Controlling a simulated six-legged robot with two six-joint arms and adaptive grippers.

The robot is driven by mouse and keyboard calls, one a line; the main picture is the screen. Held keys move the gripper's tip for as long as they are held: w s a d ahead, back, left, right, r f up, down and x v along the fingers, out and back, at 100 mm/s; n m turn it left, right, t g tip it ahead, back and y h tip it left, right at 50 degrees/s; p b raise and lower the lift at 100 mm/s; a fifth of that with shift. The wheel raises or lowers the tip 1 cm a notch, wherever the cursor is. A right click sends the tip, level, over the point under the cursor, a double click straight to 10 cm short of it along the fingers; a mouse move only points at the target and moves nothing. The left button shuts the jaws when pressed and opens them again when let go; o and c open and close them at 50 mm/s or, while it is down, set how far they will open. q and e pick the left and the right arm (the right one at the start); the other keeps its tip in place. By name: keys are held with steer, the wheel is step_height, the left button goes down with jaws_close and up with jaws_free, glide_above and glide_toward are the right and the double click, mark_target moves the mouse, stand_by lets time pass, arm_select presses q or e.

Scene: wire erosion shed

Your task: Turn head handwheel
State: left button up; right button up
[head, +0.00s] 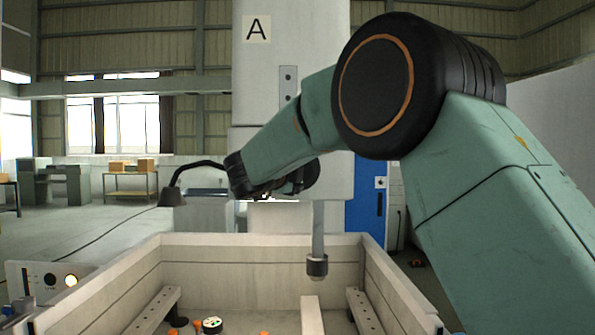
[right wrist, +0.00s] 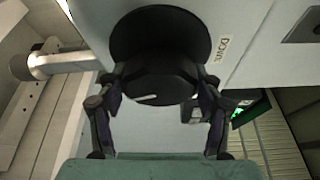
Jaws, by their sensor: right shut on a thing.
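The head handwheel (right wrist: 158,40) shows in the right wrist view as a black round disc with a thicker black body in front, bearing a short pale mark. It is mounted on the pale machine head, beside a small label. My right gripper (right wrist: 160,88) has one finger on each side of the black body and is shut on it. In the head view my right arm reaches in from the right to the machine head (head: 290,120). It covers the handwheel there, and the fingers cannot be made out. My left gripper is in neither view.
Below the head, a grey vertical tube with a dark nozzle (head: 317,265) hangs over an open pale tank (head: 205,262). Pale bars and small orange parts lie inside. A black lamp (head: 172,196) stands left of my arm. A panel (head: 48,282) with a lit button is at lower left.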

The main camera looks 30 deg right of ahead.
stand_by(0.3)
steer(key=o, duration=1.2)
steer(key=shift+s, duration=0.1)
steer(key=shift+c, duration=0.2)
steer(key=shift+a, duration=0.1)
steer(key=shift+s+a, duration=0.1)
steer(key=shift+a, duration=0.15)
steer(key=v, duration=1.1)
steer(key=shift+s+f, duration=0.15)
